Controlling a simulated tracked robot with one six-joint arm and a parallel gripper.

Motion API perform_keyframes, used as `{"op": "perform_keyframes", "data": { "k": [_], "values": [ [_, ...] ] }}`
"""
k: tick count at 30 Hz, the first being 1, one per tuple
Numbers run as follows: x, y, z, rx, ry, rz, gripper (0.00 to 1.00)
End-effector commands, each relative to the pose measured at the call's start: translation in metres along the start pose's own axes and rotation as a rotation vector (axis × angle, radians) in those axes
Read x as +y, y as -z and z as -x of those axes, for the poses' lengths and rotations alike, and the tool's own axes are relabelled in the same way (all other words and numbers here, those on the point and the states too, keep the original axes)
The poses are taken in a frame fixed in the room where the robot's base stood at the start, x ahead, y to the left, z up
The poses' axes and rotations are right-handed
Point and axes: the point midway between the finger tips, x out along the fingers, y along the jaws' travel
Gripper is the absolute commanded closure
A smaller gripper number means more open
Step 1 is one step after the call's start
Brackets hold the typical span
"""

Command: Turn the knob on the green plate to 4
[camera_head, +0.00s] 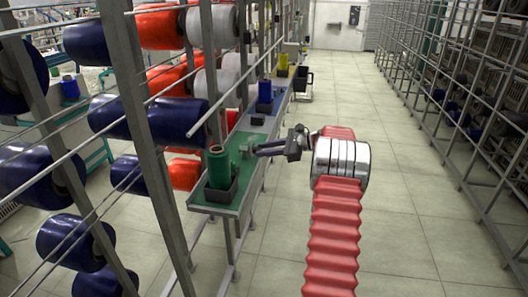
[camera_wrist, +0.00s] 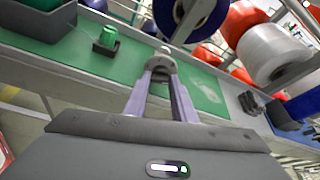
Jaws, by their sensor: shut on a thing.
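The green plate (camera_head: 238,192) is the near section of the long shelf in the head view. It crosses the wrist view (camera_wrist: 207,92) as well. My gripper (camera_head: 256,148) reaches in from the right over the plate's edge. In the wrist view my gripper (camera_wrist: 163,66) has its two purple-grey fingers closed on the small grey knob (camera_wrist: 164,52) on the plate. In the head view the knob (camera_head: 245,149) is small and partly covered by the fingertips. No scale or number is legible, so I cannot tell the knob's setting.
A green bobbin (camera_head: 218,166) stands in a dark bin left of my gripper. A green piece in a dark holder (camera_wrist: 107,40) is left of the knob. Racks with blue, red and white spools (camera_wrist: 275,55) stand close behind. The aisle floor (camera_head: 400,220) is clear.

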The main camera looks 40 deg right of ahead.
Motion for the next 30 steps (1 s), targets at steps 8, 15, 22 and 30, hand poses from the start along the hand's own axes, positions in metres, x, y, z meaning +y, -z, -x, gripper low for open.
{"op": "perform_keyframes", "data": {
  "k": [8,15,22,30],
  "values": [
    [0.0004,0.0077,-0.0009,0.007,-0.077,-0.185,0.99],
    [-0.0003,0.0076,-0.0012,0.007,-0.116,-0.279,0.99],
    [0.0002,0.0073,-0.0014,0.006,-0.13,-0.309,0.99],
    [0.0006,0.007,-0.0017,0.006,-0.132,-0.31,0.99]
  ]
}}
